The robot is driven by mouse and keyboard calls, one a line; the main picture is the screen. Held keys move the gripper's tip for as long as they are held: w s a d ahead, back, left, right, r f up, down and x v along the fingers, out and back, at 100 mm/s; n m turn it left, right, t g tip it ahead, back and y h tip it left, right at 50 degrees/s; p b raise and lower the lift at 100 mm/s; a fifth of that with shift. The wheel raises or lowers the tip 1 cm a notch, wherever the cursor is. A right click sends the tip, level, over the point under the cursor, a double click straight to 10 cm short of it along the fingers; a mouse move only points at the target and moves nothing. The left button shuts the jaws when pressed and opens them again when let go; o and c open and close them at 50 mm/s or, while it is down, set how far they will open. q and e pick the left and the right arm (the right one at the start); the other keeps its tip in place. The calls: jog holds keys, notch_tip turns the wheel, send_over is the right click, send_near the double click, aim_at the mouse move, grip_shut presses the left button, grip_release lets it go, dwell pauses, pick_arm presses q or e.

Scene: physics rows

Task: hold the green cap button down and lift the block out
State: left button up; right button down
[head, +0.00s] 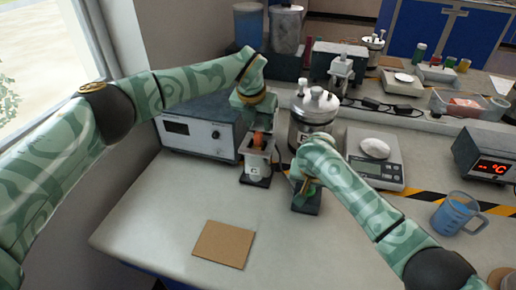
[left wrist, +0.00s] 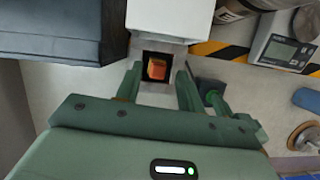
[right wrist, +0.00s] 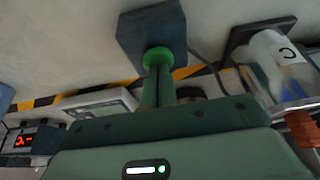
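The orange-red block (head: 258,141) sits in the top of a white holder (head: 257,166) marked with a C. The left wrist view shows the block (left wrist: 156,69) inside a dark square opening. My left gripper (head: 257,125) is above it, open, with one finger on each side of the block and gaps between. The green cap button (right wrist: 157,58) is on a dark box (right wrist: 150,30). My right gripper (right wrist: 158,75) is shut, its fingertips together against the cap. I cannot tell how far the cap is pressed. In the head view my right gripper mostly hides the cap.
A metal vessel (head: 314,108) stands behind the two grippers, and a grey instrument (head: 200,132) is at left. A scale (head: 376,165) and a blue jug (head: 455,214) are at right. A brown square pad (head: 223,244) lies in front on clear bench.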

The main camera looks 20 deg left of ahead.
aim_at(257, 134)
pick_arm(q)
jog(key=shift+f, duration=2.45)
grip_shut()
jog(key=shift+r, duration=4.3)
